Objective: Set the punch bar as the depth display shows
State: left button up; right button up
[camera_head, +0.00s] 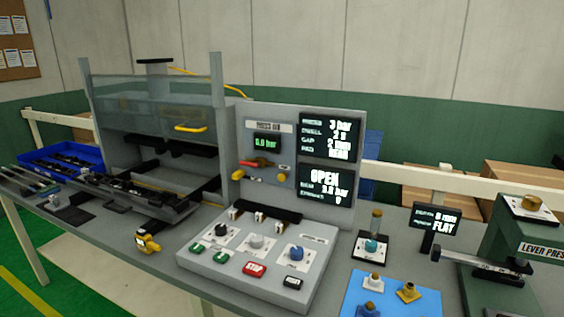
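The small black depth display (434,221) stands at the right of the bench. It reads a figure in mm, which looks like 8 or 6, above the word FLAT. The green lever press (535,235) is at the right edge, partly cut off, with a brass knob (532,202) on top. A dark bar with a grey end (478,262) sticks out from it to the left. I cannot tell if this is the punch bar. A blue mat (352,297) at the front holds brass and blue pieces (408,292). Neither of my grippers is in view.
The press bin panel (270,143) and its sloped control box (222,262) stand mid-bench. A large glazed press (155,110) is at left, beside a blue tray (62,160). A teal knob post (373,243) stands between the control box and display. A yellow device (147,242) lies at the front edge.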

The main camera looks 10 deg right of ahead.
aim_at(499, 269)
jog(key=z, duration=1.5)
